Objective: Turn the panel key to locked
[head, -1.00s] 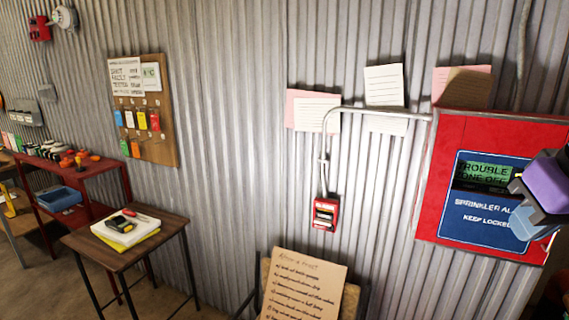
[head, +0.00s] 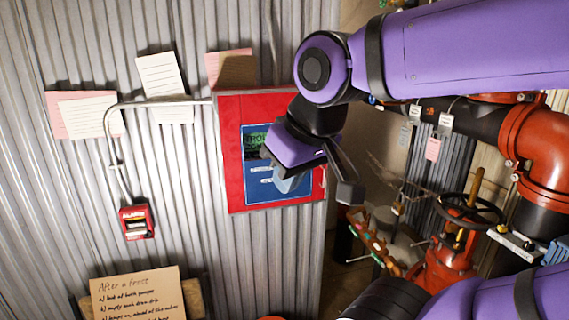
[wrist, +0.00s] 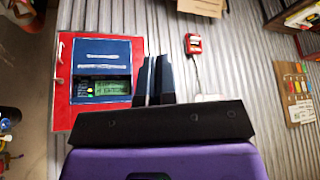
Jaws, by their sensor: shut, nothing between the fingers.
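The red alarm panel (head: 232,160) hangs on the corrugated wall, with a blue face (head: 256,190) and a small green display. My gripper (head: 290,182) is in front of the panel's right part and covers much of the blue face. In the wrist view the panel (wrist: 64,105) appears upside down at the left, with its lit display (wrist: 110,86) beside small coloured spots. My gripper's fingers (wrist: 153,80) are together and empty, to the right of the panel's blue face in that view. I cannot make out the key in either view.
A red call point (head: 136,222) with a conduit is left of the panel. Paper notes (head: 160,75) hang above. A handwritten board (head: 138,295) stands below. Red pipes and a valve wheel (head: 470,210) crowd the right side.

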